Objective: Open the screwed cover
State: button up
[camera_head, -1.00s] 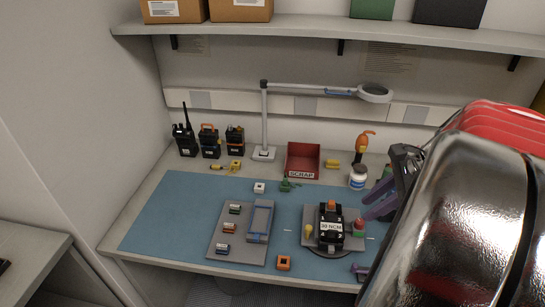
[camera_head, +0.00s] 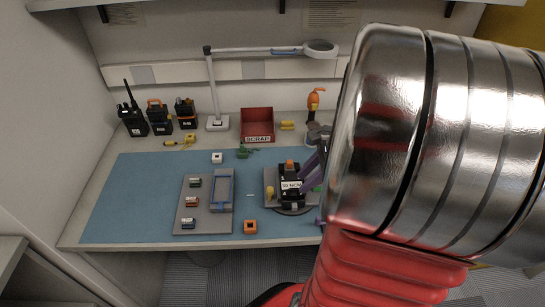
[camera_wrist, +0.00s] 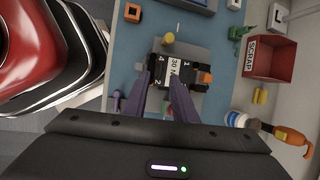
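A black radio unit (camera_head: 291,198) with a white label reading 30 NCM lies on a grey fixture plate (camera_head: 270,176) at the right of the blue mat. It also shows in the wrist view (camera_wrist: 188,62), with numbers by its corners and an orange part at one end. Screws are too small to make out. My gripper (camera_head: 312,172) has purple fingers and is at the unit's right side in the head view. In the wrist view the fingers of my gripper (camera_wrist: 162,76) are apart, with the unit beyond them. I cannot tell whether they touch it.
A grey tray (camera_head: 207,225) with small modules lies left of the unit. An orange block (camera_head: 250,227) sits near the front edge. A red SCRAP bin (camera_head: 257,124), a lamp (camera_head: 217,122) and several radios (camera_head: 159,118) stand behind. An orange-handled tool (camera_wrist: 290,134) is at the right in the wrist view.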

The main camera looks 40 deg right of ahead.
aim_at(299, 196)
jog(key=shift+x, duration=1.85)
jog(key=shift+c, duration=0.3)
grip_shut()
jog(key=shift+r, duration=0.1)
